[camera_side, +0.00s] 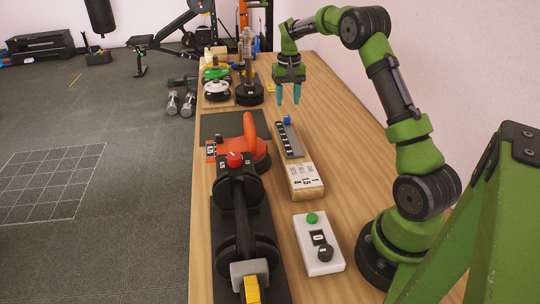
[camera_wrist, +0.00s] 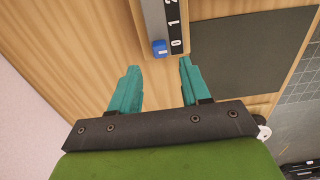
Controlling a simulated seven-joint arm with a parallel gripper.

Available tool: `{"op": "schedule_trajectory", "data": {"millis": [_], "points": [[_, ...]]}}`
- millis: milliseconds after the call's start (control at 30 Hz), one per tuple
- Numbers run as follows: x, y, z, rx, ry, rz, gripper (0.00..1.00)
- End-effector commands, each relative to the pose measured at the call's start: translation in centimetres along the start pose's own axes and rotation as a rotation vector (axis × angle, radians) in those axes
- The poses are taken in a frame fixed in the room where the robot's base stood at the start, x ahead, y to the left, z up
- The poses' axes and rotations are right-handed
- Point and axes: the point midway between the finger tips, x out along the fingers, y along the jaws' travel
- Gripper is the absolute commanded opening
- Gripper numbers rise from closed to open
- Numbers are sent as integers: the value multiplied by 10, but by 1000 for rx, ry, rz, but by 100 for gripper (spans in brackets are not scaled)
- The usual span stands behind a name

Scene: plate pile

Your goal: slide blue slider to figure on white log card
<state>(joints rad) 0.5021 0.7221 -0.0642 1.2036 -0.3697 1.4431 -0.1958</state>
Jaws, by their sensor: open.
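The blue slider (camera_side: 287,120) sits at the far end of a grey slide scale (camera_side: 293,146) on the wooden bench. In the wrist view the blue slider (camera_wrist: 160,48) is beside the 0 on the black number strip (camera_wrist: 176,30), where 1 and 2 follow. The white log card (camera_side: 304,176) lies on a wooden block nearer the side camera; it bears dark figures, some looking like 15 and 4, too small to read surely. My gripper (camera_side: 288,94) is open and empty above the bench, just beyond the slider. In the wrist view its teal fingertips (camera_wrist: 160,66) are apart, short of the slider.
A white box (camera_side: 318,246) with green button and dark knob stands nearer the side camera. A black machine with a red knob (camera_side: 235,159) and an orange device (camera_side: 250,145) stand left of the scale. Stacked plates (camera_side: 217,82) are at the back left. Bench right of the scale is clear.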

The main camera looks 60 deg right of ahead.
Motion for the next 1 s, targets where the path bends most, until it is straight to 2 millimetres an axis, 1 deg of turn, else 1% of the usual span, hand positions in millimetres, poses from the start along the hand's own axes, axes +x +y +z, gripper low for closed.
{"op": "schedule_trajectory", "data": {"millis": [33, 100, 200, 300, 400, 500, 733, 767, 1000], "points": [[12, 0, 1, 2, -6, 0, 47], [26, 1, 0, 1, -3, 1, 47], [42, 0, 1, 2, -3, -1, 47], [54, 0, 0, 0, -2, -1, 47], [61, 0, 0, 1, -1, 0, 47], [64, 0, 0, 1, 0, -1, 47], [65, 0, 0, 1, 1, -1, 47], [65, 0, 0, 1, 1, -1, 45], [65, 0, 0, 1, 1, -1, 8]]}}
